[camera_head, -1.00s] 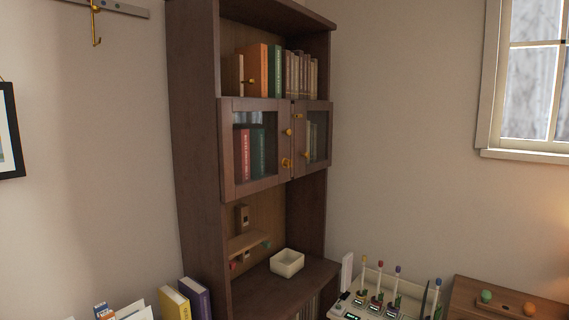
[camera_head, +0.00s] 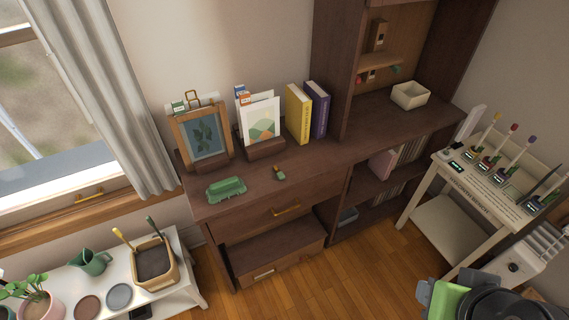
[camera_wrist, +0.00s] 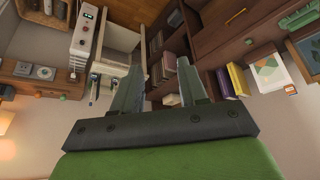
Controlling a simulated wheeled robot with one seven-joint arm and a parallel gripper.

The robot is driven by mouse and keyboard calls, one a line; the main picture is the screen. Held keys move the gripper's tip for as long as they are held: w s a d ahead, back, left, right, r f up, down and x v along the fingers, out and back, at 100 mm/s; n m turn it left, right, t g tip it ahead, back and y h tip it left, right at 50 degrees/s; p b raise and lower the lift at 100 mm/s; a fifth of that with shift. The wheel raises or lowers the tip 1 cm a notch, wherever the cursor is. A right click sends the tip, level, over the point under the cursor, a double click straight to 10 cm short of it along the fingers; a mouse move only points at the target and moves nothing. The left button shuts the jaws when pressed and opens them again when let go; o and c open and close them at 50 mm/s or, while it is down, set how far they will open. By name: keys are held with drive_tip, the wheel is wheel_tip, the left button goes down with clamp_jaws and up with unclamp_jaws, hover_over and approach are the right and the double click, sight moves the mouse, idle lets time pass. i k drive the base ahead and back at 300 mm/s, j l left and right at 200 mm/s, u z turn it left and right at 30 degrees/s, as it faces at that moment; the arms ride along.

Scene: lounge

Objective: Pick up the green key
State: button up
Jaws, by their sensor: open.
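No clear green key shows. A tiny green item (camera_head: 397,70) and a tiny red item (camera_head: 371,76) sit at the small wooden shelf (camera_head: 380,62) inside the dark cabinet; they are too small to tell whether they are keys. A small brown and green piece (camera_head: 279,173) lies on the desk top, also too small to identify. My gripper (camera_wrist: 158,66) is open and empty in the wrist view, its two fingers apart, far from these items. Part of my arm shows at the bottom right of the head view.
A white stand (camera_head: 440,178) with coloured-top tools is at right. Wooden floor (camera_head: 370,265) is clear in front.

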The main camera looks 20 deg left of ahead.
sight(280, 176)
drive_tip(key=i+j+u, duration=0.15)
drive_tip(key=u, duration=0.25)
drive_tip(key=i+j+u, duration=0.2)
drive_tip(key=u, duration=0.2)
drive_tip(key=i+u, duration=0.15)
drive_tip(key=u, duration=0.3)
drive_tip(key=i+j+u, duration=0.1)
drive_tip(key=i+u, duration=0.15)
drive_tip(key=u, duration=0.15)
drive_tip(key=i+u, duration=0.15)
drive_tip(key=u, duration=0.25)
